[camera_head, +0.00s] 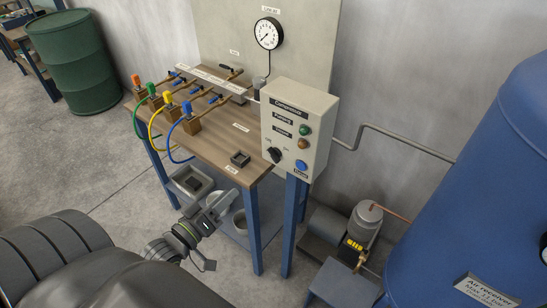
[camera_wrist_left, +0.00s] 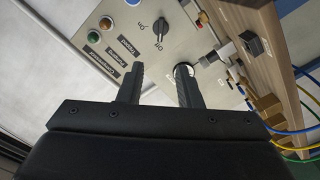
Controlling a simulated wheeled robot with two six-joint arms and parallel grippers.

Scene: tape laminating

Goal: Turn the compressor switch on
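The grey compressor control box (camera_head: 299,125) is fixed at the right end of the bench. Its black rotary switch (camera_head: 275,155) is low on the left, between labels that seem to read Off and On. The knob also shows upside down in the left wrist view (camera_wrist_left: 160,28); I cannot read its setting for sure. My left gripper (camera_head: 227,201) is below and left of the box, in front of the bench's edge. In the left wrist view its fingers (camera_wrist_left: 160,87) are apart with nothing between them, clear of the switch. My right gripper is out of view.
The box carries a green lamp (camera_head: 305,130), an amber lamp (camera_head: 303,144) and a blue button (camera_head: 301,165). The bench top (camera_head: 215,142) holds valves with coloured hoses and a small black block (camera_head: 240,159). A blue air receiver (camera_head: 480,180) stands right.

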